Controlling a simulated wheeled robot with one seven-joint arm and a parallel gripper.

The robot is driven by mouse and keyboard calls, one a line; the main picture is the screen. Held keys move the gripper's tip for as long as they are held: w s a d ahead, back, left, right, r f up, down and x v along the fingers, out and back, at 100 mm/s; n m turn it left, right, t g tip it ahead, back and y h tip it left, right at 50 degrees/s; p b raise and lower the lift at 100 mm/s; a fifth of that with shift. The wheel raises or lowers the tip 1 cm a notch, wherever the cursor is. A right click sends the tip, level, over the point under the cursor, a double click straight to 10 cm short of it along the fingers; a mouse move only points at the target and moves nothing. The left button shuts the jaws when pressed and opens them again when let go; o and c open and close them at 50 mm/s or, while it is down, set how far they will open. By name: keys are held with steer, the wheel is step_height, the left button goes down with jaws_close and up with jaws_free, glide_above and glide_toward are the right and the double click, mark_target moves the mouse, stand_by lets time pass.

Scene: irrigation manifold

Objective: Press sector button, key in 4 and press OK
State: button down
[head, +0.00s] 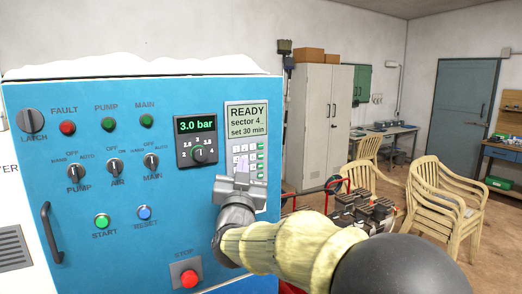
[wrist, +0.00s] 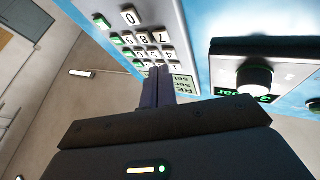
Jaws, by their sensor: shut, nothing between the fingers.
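The controller's display (head: 247,121) reads "READY", "sector 4_" and "set 30 min" on the blue panel. Its keypad (head: 252,159) is below, partly hidden by my gripper (head: 242,166). In the wrist view the keypad (wrist: 152,38) appears turned over, with 0, 9, 8 and 7 legible and a column of green keys (wrist: 116,38) along its left side. My gripper (wrist: 159,73) is shut and empty, its fingertips near the keypad's edge by the display (wrist: 183,83). I cannot tell whether they touch a key.
A pressure gauge unit (head: 196,140) reading "3.0 bar" sits left of the display. Knobs, lamps, a green START button (head: 102,221), a blue RESET button (head: 144,212) and a red STOP button (head: 189,279) share the panel. Plastic chairs (head: 441,196) stand at right.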

mark_target(265, 170)
steer(key=shift+f, duration=0.1)
steer(key=w+d+f+b, duration=0.4)
steer(key=d+f+b, duration=0.1)
steer(key=b, duration=0.2)
steer(key=shift+d+f, duration=0.15)
steer(key=shift+d, duration=0.25)
stand_by(0.5)
steer(key=shift+w+a, duration=0.3)
steer(key=shift+w+a, duration=0.15)
steer(key=shift+w, duration=0.1)
stand_by(0.7)
steer(key=shift+s, duration=0.1)
steer(key=shift+s+d+b, duration=0.45)
steer(key=shift+s+b, duration=0.1)
steer(key=shift+b, duration=0.2)
